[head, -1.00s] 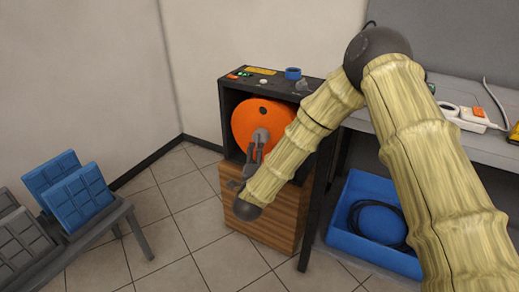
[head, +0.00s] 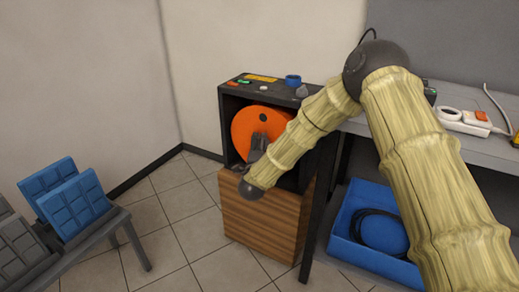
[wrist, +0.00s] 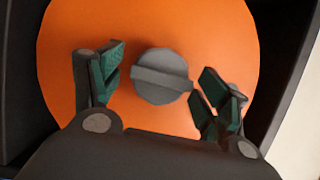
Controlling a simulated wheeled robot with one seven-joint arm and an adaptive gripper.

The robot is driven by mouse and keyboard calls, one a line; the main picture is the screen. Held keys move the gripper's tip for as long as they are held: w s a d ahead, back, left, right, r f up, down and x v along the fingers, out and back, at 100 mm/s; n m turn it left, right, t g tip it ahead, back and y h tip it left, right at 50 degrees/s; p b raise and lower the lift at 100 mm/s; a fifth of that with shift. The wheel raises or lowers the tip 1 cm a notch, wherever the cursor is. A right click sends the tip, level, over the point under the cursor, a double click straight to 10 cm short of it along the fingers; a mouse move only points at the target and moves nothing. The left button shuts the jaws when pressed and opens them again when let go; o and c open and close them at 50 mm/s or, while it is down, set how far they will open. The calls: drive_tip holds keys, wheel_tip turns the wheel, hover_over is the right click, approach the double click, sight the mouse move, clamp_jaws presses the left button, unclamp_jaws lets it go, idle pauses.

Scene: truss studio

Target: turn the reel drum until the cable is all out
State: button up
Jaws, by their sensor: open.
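The orange reel drum (head: 250,124) sits upright inside a black open-fronted case (head: 226,108) on a wooden cabinet. In the wrist view the drum face (wrist: 215,35) fills most of the picture, with a round grey hub knob (wrist: 160,78) that has a raised bar across it. My gripper (wrist: 160,88) is open, with its green-padded fingers on either side of the knob and gaps between them and it. In the head view my gripper (head: 258,145) is in front of the drum and hides its lower middle. No cable shows on the drum face.
A blue tray (head: 345,250) with a coiled dark cable (head: 382,232) stands on the floor at right. A grey bench (head: 470,150) carries a white power strip (head: 462,120). Blue panels (head: 75,208) lean on a low rack (head: 120,220) at left.

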drive_tip(key=shift+w, duration=0.15)
drive_tip(key=c, duration=1.4)
drive_tip(key=shift+c, duration=0.2)
drive_tip(key=shift+f, duration=0.1)
